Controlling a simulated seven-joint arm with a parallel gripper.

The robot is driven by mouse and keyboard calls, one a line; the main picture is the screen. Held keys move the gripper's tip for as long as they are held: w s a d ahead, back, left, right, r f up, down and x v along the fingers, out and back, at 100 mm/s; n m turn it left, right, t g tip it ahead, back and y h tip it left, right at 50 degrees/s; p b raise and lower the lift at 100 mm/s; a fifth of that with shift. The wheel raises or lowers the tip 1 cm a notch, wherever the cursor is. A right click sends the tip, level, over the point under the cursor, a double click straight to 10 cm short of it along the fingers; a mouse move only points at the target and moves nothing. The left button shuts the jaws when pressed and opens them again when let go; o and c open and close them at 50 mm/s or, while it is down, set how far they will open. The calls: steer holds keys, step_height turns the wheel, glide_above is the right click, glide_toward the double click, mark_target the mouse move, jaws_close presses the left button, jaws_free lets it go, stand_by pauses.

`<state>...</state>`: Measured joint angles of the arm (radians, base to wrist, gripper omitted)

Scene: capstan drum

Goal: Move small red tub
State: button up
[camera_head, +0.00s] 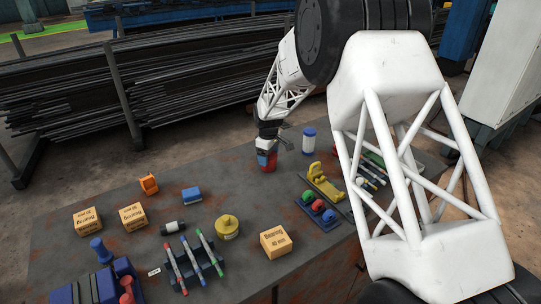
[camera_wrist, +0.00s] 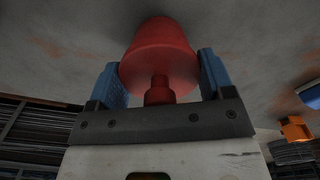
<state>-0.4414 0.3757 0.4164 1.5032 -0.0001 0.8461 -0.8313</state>
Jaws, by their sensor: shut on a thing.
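The small red tub (camera_head: 267,162) is at the far edge of the table in the head view. In the wrist view the red tub (camera_wrist: 160,52) sits between the two blue finger pads, with a knob on its near side. My gripper (camera_head: 266,152) points down and is shut on the tub, a finger on each side. I cannot tell whether the tub's base touches the table.
A white and blue canister (camera_head: 309,141) stands close to the right of the tub. A blue block (camera_head: 192,195) and an orange item (camera_head: 149,184) are to the left. Bearing boxes (camera_head: 275,242) and a pen rack (camera_head: 193,264) are nearer. Bare table lies in front of the tub.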

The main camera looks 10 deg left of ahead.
steer(key=shift+s+a, duration=6.6)
steer(key=o, duration=0.9)
steer(key=shift+r, duration=0.1)
steer(key=shift+r, duration=3.8)
